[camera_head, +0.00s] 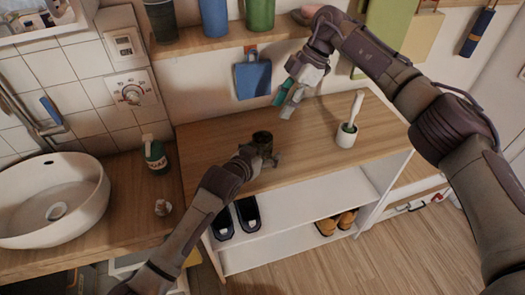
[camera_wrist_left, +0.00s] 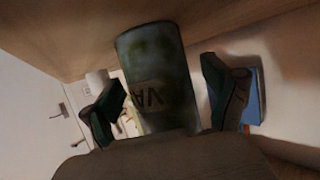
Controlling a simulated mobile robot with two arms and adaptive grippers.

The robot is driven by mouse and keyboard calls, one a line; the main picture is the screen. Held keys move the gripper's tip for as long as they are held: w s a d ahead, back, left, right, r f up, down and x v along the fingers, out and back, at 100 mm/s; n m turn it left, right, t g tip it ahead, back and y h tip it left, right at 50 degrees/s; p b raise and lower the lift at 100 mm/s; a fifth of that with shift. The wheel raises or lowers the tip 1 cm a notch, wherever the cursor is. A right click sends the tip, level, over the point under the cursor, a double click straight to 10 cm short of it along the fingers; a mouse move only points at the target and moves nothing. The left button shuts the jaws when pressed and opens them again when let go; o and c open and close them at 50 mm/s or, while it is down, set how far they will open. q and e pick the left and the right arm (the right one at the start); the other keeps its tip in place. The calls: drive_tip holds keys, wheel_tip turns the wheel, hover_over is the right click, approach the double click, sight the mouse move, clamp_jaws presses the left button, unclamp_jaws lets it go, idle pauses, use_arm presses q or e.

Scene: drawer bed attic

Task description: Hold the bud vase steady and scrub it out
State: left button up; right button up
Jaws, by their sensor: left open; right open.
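The bud vase (camera_head: 262,136), a dark greenish vessel with an open top, stands upright on the wooden counter. In the left wrist view the vase (camera_wrist_left: 158,75) shows dark lettering and sits between two spread fingers. My left gripper (camera_head: 264,155) is open at the near side of the vase, with a visible gap to at least the right finger (camera_wrist_left: 165,100). A white-handled brush (camera_head: 356,107) stands in a white cup (camera_head: 345,140) on the counter to the right. My right gripper (camera_head: 284,101) is open and empty above the counter, behind and right of the vase.
A white round sink (camera_head: 85,205) and a green bottle (camera_head: 155,157) are at the left. A blue item (camera_head: 253,78) hangs on the wall below a shelf (camera_head: 225,40). Shoes (camera_head: 247,213) stand below the counter. The counter between vase and cup is clear.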

use_arm(q)
drive_tip(key=c, duration=1.3)
